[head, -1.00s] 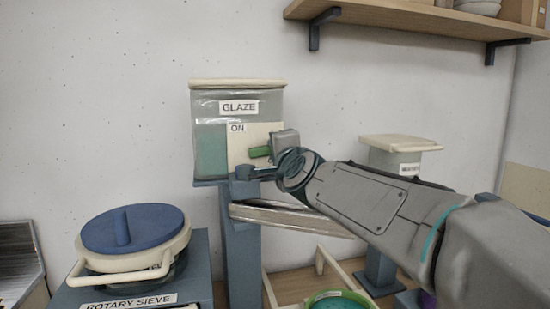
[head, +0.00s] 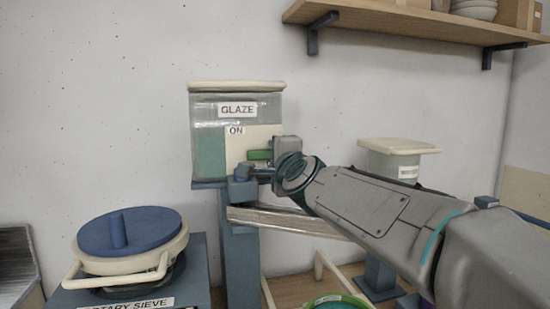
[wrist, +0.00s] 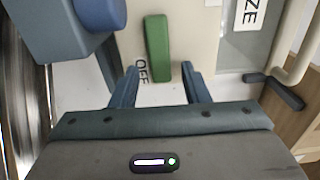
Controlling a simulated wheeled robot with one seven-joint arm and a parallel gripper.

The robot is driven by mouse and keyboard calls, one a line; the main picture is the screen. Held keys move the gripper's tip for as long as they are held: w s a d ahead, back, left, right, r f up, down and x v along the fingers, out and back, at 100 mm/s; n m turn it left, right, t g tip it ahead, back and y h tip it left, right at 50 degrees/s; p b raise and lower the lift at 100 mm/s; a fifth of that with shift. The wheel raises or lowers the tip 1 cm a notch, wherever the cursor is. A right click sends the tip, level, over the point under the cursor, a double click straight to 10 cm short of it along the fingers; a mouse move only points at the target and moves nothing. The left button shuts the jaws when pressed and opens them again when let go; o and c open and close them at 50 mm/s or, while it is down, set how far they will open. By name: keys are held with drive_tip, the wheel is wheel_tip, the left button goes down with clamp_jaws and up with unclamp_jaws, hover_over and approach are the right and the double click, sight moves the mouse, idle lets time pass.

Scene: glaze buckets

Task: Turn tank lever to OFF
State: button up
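The glaze tank (head: 208,108) stands on a blue-grey post, with a cream panel marked ON at its upper left. The green lever (head: 260,155) lies about level across this panel. In the wrist view the green lever (wrist: 157,40) has its near end beside the OFF label (wrist: 143,70). My gripper (wrist: 159,70) is open, one finger on each side of the lever's near end; I cannot tell whether either finger touches it. In the head view my gripper (head: 276,153) is at the lever's right end, its fingers mostly hidden.
A blue-grey fitting (head: 242,186) sits just below the panel, close to my gripper. A metal trough (head: 285,219) slopes below my arm. The rotary sieve (head: 130,240) with its blue lid is at lower left. A lidded white container (head: 395,160) stands behind my arm. A shelf (head: 400,17) is above.

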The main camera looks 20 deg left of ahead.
drive_tip(key=shift+s, duration=0.1)
drive_tip(key=b+v, duration=0.3)
drive_tip(key=v, duration=1)
drive_tip(key=shift+s+d, duration=0.2)
drive_tip(key=shift+s, duration=0.1)
drive_tip(key=s+d+f+n+g+h+p, duration=0.2)
drive_tip(key=d+f+n+g+h+p, duration=0.4)
drive_tip(key=d+f, duration=0.9)
drive_tip(key=s+d+f+n+g+h+p, duration=0.2)
drive_tip(key=s+d+f+n+g, duration=0.3)
drive_tip(key=s+d+f, duration=0.6)
wheel_tip(320, 180, down, 4)
drive_tip(key=shift+s+d+r+n+g+h+p, duration=0.3)
drive_tip(key=shift+s+g+h, duration=0.45)
drive_tip(key=shift+s, duration=0.45)
